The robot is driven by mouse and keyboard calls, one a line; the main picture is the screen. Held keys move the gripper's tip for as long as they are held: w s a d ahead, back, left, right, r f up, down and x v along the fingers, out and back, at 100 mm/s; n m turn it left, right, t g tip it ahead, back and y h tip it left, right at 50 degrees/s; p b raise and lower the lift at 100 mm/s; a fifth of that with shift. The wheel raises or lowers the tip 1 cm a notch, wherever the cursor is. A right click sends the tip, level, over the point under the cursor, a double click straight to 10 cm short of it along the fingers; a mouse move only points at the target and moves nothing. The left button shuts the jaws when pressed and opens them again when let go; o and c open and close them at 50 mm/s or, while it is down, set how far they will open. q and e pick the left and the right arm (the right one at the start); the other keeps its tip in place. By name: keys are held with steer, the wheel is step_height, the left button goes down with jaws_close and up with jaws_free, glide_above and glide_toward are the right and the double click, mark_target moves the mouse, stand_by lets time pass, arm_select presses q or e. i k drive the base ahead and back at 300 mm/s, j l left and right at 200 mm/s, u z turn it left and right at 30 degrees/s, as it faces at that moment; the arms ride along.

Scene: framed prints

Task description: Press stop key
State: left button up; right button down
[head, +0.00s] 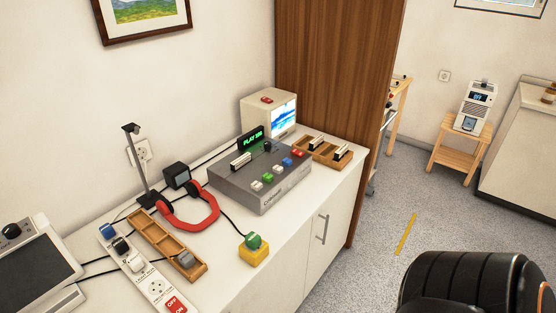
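A grey desktop device (262,187) stands on the white cabinet top. A row of keys runs along its sloped top: white (257,186), green (267,177), another white (278,170), blue (287,162) and red (297,153) at the right end. Their labels are too small to read, so I cannot tell which is marked stop. A small display (251,138) at its back glows green and seems to read PLAY with a number. A black knob (267,146) sits near the display. Neither of my grippers is in view.
On the white counter (225,263) are red headphones (196,213), a yellow box with a green button (254,250), a wooden tray (168,246), a power strip (157,287) with a red switch, a beige monitor (270,115) and a wooden rack (324,153).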

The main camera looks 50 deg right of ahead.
mark_target(278, 169)
steer(key=i+l, duration=0.1)
steer(key=l, duration=0.4)
steer(key=i+l, duration=0.1)
steer(key=l, duration=0.95)
steer(key=i+u, duration=0.05)
steer(key=i, duration=0.05)
